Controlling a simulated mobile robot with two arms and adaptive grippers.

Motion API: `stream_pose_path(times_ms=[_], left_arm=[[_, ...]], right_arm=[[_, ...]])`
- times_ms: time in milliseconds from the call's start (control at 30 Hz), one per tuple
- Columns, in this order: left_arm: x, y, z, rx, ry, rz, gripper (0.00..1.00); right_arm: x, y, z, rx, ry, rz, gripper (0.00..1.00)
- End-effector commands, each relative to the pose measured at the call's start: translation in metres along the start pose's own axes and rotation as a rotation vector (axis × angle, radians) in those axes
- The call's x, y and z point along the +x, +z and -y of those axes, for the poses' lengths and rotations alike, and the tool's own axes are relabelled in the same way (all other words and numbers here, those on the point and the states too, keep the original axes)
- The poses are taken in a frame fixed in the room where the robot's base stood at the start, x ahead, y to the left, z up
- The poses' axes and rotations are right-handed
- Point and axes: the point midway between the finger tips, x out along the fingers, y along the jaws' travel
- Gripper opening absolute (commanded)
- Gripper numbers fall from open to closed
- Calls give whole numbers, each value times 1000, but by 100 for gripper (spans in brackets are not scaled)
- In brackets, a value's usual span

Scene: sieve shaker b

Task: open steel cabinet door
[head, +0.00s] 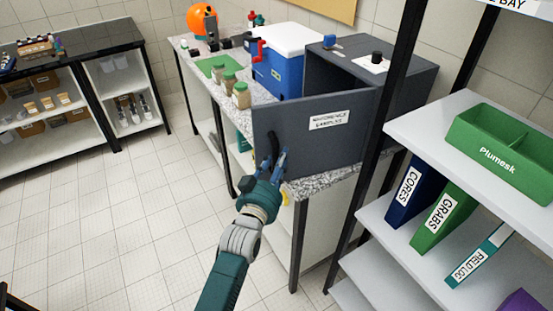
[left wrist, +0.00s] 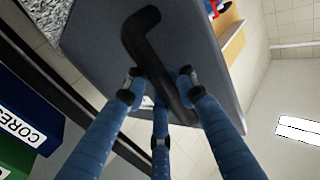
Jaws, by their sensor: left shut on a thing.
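The steel cabinet (head: 405,75) is a dark grey box on the granite-topped bench. Its door (head: 300,140), with a white label, stands swung out from the body, and the dark inside shows above the door's top edge. The black bar handle (head: 271,148) is near the door's left edge. My left gripper (head: 277,162) is shut on this handle. In the left wrist view the blue fingers (left wrist: 157,88) close around the black handle (left wrist: 143,38), in front of the grey door (left wrist: 95,50). My right gripper is not in view.
A blue cooler with white lid (head: 285,60) and several jars (head: 241,95) stand on the bench behind the door. A shelf rack with a green bin (head: 500,150) and binders (head: 440,215) is close on the right. The tiled floor (head: 130,220) at left is clear.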

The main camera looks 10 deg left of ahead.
Motion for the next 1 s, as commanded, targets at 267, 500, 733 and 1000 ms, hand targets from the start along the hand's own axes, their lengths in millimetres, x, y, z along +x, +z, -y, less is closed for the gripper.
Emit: stream_pose_path(times_ms=[267,500,733,1000], left_arm=[[0,1,2,2,-6,1,0],[0,1,2,2,-5,1,43],[-1,0,1,0,-3,0,43],[-32,2,1,1,-3,2,43]], right_arm=[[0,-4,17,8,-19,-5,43],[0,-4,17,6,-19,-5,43],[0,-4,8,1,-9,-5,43],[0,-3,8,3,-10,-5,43]])
